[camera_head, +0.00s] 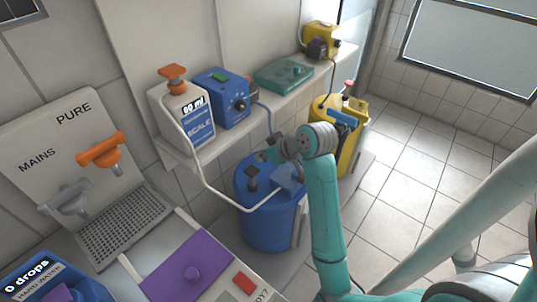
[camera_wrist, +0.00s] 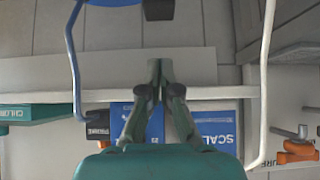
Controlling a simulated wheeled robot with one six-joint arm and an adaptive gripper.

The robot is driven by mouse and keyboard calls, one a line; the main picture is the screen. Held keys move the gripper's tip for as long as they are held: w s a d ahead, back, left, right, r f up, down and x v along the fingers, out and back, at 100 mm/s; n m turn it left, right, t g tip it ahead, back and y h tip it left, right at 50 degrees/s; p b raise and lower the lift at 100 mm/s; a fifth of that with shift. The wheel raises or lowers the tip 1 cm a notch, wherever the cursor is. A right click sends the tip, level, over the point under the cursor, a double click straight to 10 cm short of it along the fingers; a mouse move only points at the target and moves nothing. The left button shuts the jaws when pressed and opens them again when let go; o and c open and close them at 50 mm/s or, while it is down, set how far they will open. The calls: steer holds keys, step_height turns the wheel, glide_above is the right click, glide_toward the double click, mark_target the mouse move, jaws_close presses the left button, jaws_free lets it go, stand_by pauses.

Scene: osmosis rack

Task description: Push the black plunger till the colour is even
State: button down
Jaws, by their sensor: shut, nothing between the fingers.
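The black plunger (camera_head: 251,178) stands on top of the blue tank (camera_head: 268,218) in the head view. A dark block at the top edge of the wrist view (camera_wrist: 158,9) looks like the same plunger, partly cut off. My gripper (camera_head: 272,154) is above the back of the blue tank, to the right of the plunger and apart from it. In the wrist view its two fingers (camera_wrist: 160,66) meet at the tips with nothing between them. The liquid inside the tank is hidden, so its colour cannot be seen.
A wall shelf holds the white scale unit (camera_head: 184,112), a blue dosing box (camera_head: 223,98) and a teal box (camera_head: 284,75). A white pipe (camera_head: 206,183) bends down to the tank. A yellow tank (camera_head: 345,122) stands behind to the right. Open tiled floor (camera_head: 420,165) lies right.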

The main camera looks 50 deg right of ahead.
mark_target(250, 169)
steer(key=x, duration=0.5)
steer(key=shift+s+f, duration=0.1)
steer(key=shift+s, duration=0.05)
step_height(250, 169, down, 2)
steer(key=shift+f, duration=0.7)
steer(key=shift+f, duration=0.1)
step_height(250, 169, down, 5)
steer(key=shift+s, duration=0.1)
